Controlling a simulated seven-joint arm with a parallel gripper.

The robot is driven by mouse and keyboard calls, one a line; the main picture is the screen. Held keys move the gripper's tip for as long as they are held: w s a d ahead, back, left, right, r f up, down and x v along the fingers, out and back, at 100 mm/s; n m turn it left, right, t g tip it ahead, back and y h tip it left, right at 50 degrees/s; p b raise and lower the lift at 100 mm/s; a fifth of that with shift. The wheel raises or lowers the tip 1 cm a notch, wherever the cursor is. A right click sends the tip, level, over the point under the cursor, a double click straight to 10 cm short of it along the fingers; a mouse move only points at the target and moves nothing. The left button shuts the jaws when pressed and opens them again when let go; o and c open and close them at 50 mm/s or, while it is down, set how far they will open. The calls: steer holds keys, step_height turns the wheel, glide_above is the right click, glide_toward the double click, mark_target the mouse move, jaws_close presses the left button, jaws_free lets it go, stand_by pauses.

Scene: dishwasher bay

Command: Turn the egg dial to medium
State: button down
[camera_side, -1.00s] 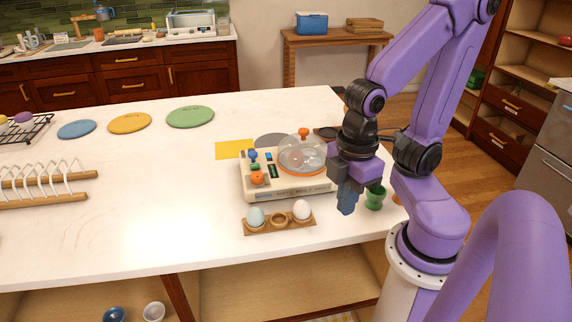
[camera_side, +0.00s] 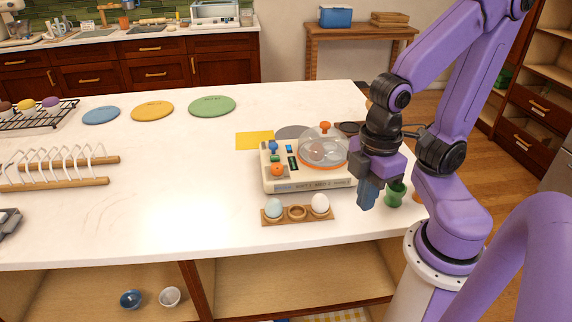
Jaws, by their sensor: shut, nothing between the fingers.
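The egg cooker (camera_side: 310,184) is a cream box on the white counter, with a clear dome lid (camera_side: 323,150) over an orange ring at its right. An orange dial (camera_side: 278,169) sits at the front left of its top, with a blue knob (camera_side: 273,146) behind it. The dial's setting is too small to read. My gripper (camera_side: 366,196) is shut and empty, pointing down just right of the cooker, apart from the dial. A wooden egg holder (camera_side: 297,214) stands in front of the cooker with a blue egg (camera_side: 274,207) and a white egg (camera_side: 320,203); its middle hole is empty.
A green egg cup (camera_side: 395,194) stands close right of my gripper. A yellow mat (camera_side: 255,141) and a grey disc (camera_side: 294,132) lie behind the cooker. A white plate rack (camera_side: 60,172) is at the left. The counter between rack and cooker is clear.

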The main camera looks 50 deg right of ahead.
steer(key=c, duration=1.1)
jaws_free()
steer(key=shift+w+a, duration=0.1)
steer(key=shift+w, duration=0.1)
steer(key=o, duration=0.3)
steer(key=w+m, duration=0.1)
steer(key=w+a+r+m, duration=0.1)
steer(key=w, duration=0.1)
steer(key=w+r+m, duration=0.1)
steer(key=w, duration=0.1)
steer(key=shift+w+a+r+m, duration=0.15)
steer(key=shift+r+m, duration=0.05)
steer(key=shift+m, duration=0.1)
steer(key=shift+o, duration=0.2)
step_height(320, 180, up, 7)
steer(key=m, duration=1.4)
glide_above(277, 166)
step_height(277, 166, down, 17)
steer(key=shift+r, duration=0.15)
steer(key=shift+c, duration=0.2)
steer(key=shift+n, duration=0.3)
steer(key=c, duration=1)
